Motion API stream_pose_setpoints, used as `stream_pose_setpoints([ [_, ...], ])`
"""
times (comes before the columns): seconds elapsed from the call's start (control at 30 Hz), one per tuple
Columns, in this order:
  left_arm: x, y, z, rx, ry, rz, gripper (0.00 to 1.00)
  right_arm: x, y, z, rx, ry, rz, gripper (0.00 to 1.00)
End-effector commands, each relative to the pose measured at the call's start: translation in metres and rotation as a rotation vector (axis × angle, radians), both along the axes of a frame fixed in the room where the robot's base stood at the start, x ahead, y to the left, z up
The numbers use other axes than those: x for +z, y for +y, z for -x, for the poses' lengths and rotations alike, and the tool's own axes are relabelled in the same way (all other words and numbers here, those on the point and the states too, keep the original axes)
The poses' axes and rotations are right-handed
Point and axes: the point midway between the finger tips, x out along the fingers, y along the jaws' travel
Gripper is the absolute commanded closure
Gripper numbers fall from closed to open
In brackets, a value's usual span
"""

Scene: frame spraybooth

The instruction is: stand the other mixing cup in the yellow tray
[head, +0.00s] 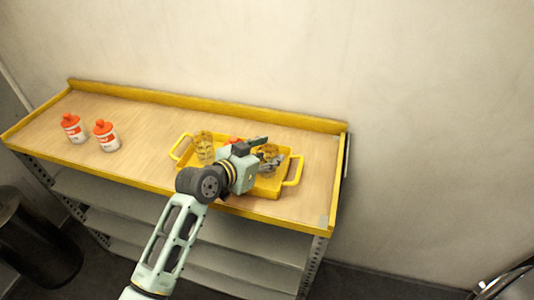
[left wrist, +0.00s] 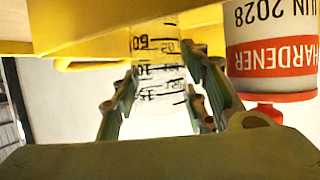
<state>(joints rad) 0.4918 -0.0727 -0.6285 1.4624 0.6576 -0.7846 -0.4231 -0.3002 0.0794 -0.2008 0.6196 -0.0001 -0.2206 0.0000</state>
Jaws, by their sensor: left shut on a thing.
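The yellow tray (head: 269,193) sits on the wooden bench top, with a handle at each end. One clear mixing cup (head: 204,146) stands in its left part. My left gripper (head: 270,161) is over the right part of the tray, its fingers on either side of another clear mixing cup (head: 269,151). In the left wrist view this cup (left wrist: 157,65) shows dark scale marks between the fingers (left wrist: 160,88), with the yellow tray (left wrist: 75,20) against its base end. I cannot tell whether the base touches the tray floor. My right gripper is out of view.
A hardener can with a red lid (left wrist: 270,55) is close beside the held cup; my gripper partly hides it in the head view. Two white cans with orange lids (head: 73,129) (head: 106,136) stand at the bench's left. Bare bench top lies between them and the tray.

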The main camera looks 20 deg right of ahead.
Motion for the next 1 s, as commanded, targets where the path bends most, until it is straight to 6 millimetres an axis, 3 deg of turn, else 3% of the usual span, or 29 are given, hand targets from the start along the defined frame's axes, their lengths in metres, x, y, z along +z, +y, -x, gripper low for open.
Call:
stream_pose_setpoints([
  [0.13,-0.004,0.0,0.0,0.0,-0.001,-0.001,0.73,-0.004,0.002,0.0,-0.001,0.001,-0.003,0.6],
  [0.17,-0.002,0.0,0.0,0.0,-0.001,-0.001,0.57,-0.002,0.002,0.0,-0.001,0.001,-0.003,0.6],
  [0.23,-0.002,0.0,0.0,0.0,-0.001,-0.001,0.51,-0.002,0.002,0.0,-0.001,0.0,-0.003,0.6],
  [0.6,0.003,0.0,0.0,0.0,-0.001,0.001,0.51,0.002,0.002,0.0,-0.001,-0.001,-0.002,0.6],
  [0.77,0.006,0.014,0.008,0.001,-0.002,0.001,0.51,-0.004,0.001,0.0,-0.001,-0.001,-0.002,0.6],
  [1.0,0.022,0.049,0.032,0.0,-0.004,-0.002,0.51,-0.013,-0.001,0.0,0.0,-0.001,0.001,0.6],
])
